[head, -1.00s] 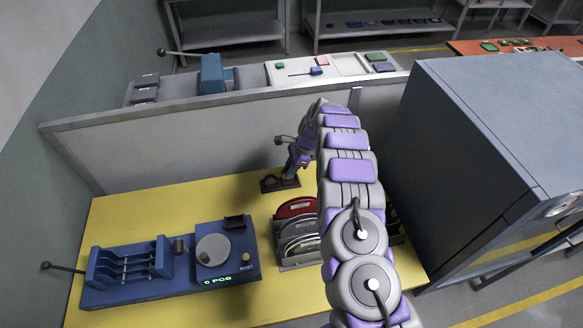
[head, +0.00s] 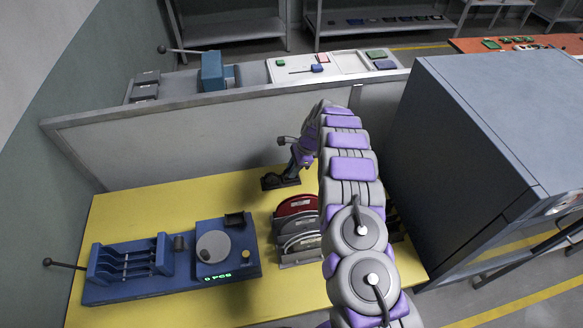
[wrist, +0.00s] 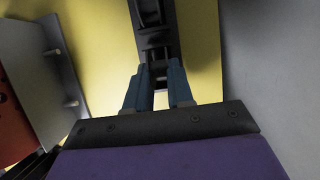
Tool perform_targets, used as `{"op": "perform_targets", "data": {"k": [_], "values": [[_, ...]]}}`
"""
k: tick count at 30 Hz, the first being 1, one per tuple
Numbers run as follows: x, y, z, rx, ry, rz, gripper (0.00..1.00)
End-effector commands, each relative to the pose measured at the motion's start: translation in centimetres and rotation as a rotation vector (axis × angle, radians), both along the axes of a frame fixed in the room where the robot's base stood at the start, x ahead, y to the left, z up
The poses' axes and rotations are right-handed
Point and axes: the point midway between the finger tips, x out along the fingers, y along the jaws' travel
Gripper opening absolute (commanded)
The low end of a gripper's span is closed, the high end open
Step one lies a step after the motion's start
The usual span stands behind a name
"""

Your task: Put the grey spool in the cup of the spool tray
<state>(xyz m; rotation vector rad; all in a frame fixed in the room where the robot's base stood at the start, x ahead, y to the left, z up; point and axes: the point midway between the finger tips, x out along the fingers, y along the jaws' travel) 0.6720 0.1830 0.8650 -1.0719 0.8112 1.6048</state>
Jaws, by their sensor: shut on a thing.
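The black spool tray (head: 272,184) stands on the yellow bench near the back wall. In the wrist view the tray (wrist: 154,18) runs up from between my fingertips to the top edge. My gripper (wrist: 159,70) points down at the tray's near part. Its two blue fingers are shut on a small greyish piece (wrist: 160,84), taken as the grey spool. It is mostly hidden and dark. In the head view my gripper (head: 290,174) is low at the tray. I cannot tell whether the spool is inside a cup or just above it.
A rack with red and grey discs (head: 297,230) stands in front of the tray, close to my arm. A blue counting machine (head: 215,248) is at the left. A large grey cabinet (head: 480,130) stands at the right. The low wall (head: 200,140) is close behind the tray.

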Motion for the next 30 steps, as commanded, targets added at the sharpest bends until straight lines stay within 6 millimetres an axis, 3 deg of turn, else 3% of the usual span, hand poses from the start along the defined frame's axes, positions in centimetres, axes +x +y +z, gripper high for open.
{"op": "perform_targets", "data": {"k": [9, 10, 12, 18, 23, 30], "values": [[0.0, -0.09, -0.16, 0.0, 0.0, 0.001, 0.0], [0.0, -0.09, -0.16, 0.0, 0.0, 0.001, 0.25], [0.0, -0.08, -0.15, 0.0, 0.0, 0.001, 0.32], [0.0, -0.08, -0.15, 0.0, 0.0, 0.001, 0.51], [0.0, -0.08, -0.14, 0.0, 0.0, 0.001, 0.52], [0.0, -0.07, -0.15, 0.0, 0.0, 0.001, 0.69]]}}
